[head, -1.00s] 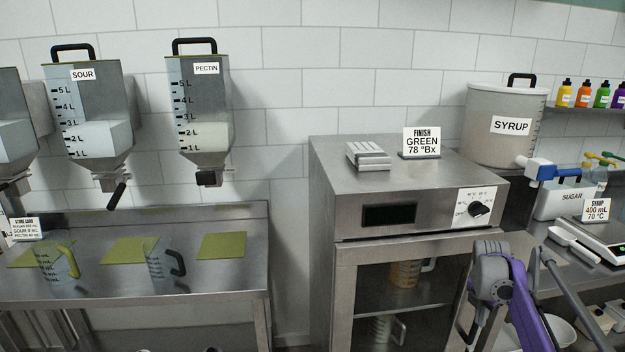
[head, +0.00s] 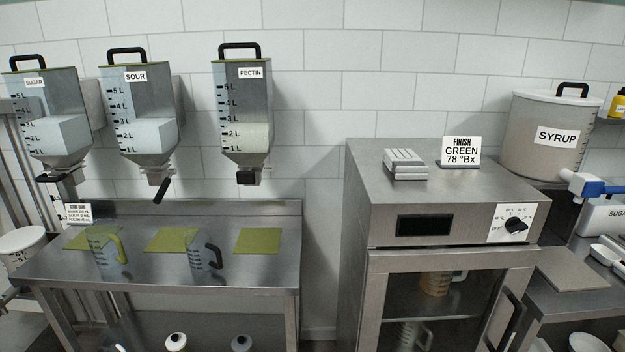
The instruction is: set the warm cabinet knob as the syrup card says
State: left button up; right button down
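The warm cabinet (head: 450,205) stands right of centre, its glass door closed. Its black round knob (head: 516,225) sits on a white dial plate (head: 500,234) at the right of the front panel. The dial marks and the knob's setting are too small to read surely. The display (head: 425,224) on the panel is dark. The syrup card is outside the current view; a second ago it read 400 mL, 70 °C. Neither gripper shows now, and nothing touches the knob.
The syrup tank (head: 552,135) stands behind right. A steel table (head: 170,280) with jugs is at left, under the hoppers. The door handle (head: 507,320) sticks out below the dial.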

aim_at(514, 225)
jog(key=z, duration=1.3)
